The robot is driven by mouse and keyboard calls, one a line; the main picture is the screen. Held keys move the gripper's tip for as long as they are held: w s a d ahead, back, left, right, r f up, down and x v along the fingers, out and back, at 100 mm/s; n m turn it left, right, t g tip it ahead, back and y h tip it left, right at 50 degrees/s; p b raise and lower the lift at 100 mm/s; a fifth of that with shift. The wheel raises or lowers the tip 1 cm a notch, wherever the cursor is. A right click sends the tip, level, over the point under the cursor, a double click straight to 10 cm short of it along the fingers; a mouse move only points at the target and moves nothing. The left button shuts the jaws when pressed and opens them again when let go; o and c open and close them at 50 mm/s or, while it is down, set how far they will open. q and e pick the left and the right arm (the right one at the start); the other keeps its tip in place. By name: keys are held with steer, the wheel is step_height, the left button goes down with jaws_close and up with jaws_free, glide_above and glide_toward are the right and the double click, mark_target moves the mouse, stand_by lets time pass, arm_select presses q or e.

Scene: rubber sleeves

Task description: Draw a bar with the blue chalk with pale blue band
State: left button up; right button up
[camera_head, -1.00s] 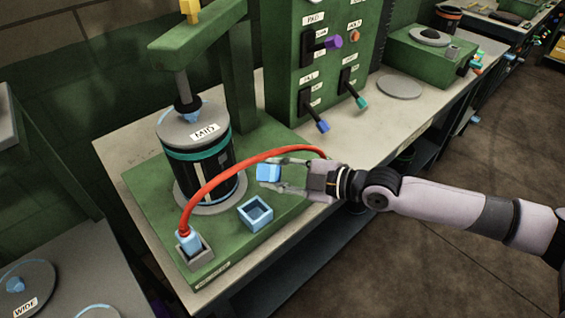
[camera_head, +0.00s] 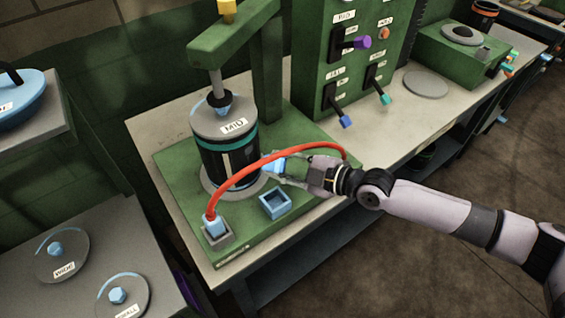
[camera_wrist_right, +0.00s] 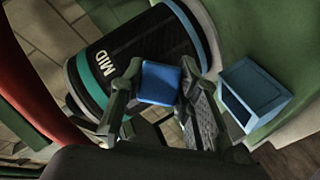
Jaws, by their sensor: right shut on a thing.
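My right gripper (camera_head: 283,170) is shut on the blue chalk (camera_head: 274,165), a short blue block that also shows between the fingers in the right wrist view (camera_wrist_right: 160,83). A pale blue band on it cannot be made out clearly. The chalk is close to the right side of the black drum (camera_head: 212,165), labelled MID, with a teal band near its top; whether they touch is unclear. The drum also shows behind the fingers in the right wrist view (camera_wrist_right: 120,75). A pale upright strip shows on the drum's front. My left gripper is not in view.
An open blue box (camera_head: 275,203) stands below the gripper on the green base (camera_head: 245,238). A red hose (camera_head: 245,174) arches over the base in front of the drum. A green panel with levers (camera_head: 345,70) stands behind. Round lids (camera_head: 62,255) lie on the left bench.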

steer(key=shift+a, duration=0.25)
steer(key=shift+w+a+p, duration=0.2)
steer(key=shift+a+p, duration=0.25)
steer(key=shift+a, duration=0.25)
stand_by(0.3)
